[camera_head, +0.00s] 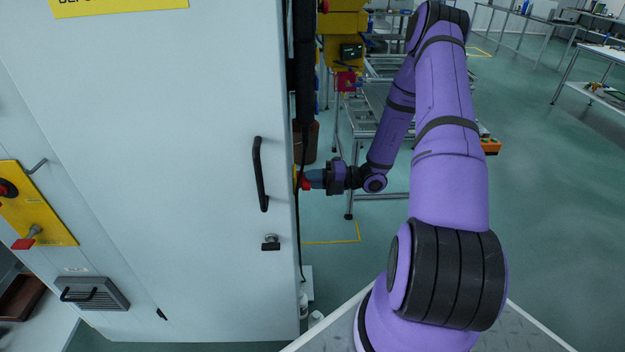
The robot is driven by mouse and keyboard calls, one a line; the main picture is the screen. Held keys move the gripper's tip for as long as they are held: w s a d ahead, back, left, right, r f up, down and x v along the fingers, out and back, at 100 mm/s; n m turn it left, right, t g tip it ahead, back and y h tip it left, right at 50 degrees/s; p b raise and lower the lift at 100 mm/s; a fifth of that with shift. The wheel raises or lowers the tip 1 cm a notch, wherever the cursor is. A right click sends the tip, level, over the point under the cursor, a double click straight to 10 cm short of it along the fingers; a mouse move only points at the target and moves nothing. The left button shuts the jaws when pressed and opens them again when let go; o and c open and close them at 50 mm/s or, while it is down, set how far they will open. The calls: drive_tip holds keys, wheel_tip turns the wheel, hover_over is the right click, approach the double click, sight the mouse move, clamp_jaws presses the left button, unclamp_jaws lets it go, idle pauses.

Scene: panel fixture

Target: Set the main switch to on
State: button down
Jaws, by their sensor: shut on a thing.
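A small red switch handle (305,183), with a sliver of yellow behind it, sticks out from the right side of a tall pale cabinet (190,200). I take it as the main switch; its label and most of its face are hidden by the cabinet's edge. My gripper (312,180) reaches it from the right and is shut on the red handle. The fingers are small in view. Whether the handle stands at on or off cannot be read from here.
The cabinet front has a black pull handle (260,174) and a small latch (271,243). A yellow panel (42,208) with red and black controls is at the left. Metal-framed tables (380,110) stand behind my arm. Green floor (555,200) is open at right.

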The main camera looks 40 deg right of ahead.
drive_tip(key=shift+m, duration=0.5)
drive_tip(key=c, duration=1)
unclamp_jaws()
drive_tip(key=shift+c, duration=0.2)
drive_tip(key=shift+d, duration=0.1)
drive_tip(key=v, duration=1)
drive_tip(key=shift+s+d, duration=0.25)
drive_tip(key=shift+s, duration=0.05)
